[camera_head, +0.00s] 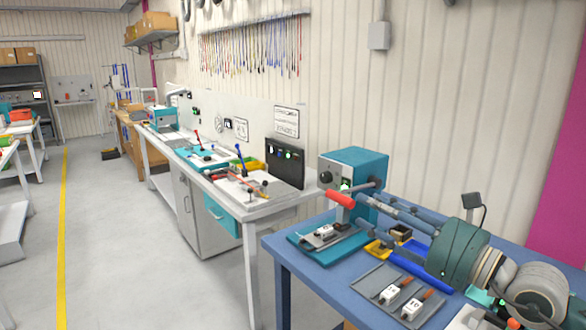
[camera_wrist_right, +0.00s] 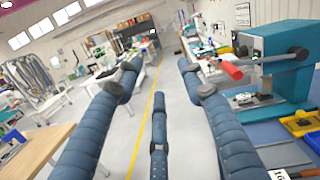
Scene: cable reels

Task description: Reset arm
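My right gripper (camera_head: 372,211) reaches in from the right edge of the head view, above the blue workbench (camera_head: 290,262). Its long dark blue fingers point left and back, towards the teal machine. The right wrist view shows the fingers (camera_wrist_right: 158,88) spread wide apart with nothing between them; the gripper is open and empty. The grey and dark green links of my right arm (camera_head: 462,252) show behind the fingers. They cover part of the bench. My left arm and left gripper are in neither view.
A teal machine (camera_head: 352,168) with a red handle (camera_head: 340,199) stands on the bench, close to the fingers in the picture. A yellow bin (camera_head: 378,249) and a grey tray (camera_head: 368,279) with white numbered parts lie below. The floor (camera_head: 130,230) at left is clear.

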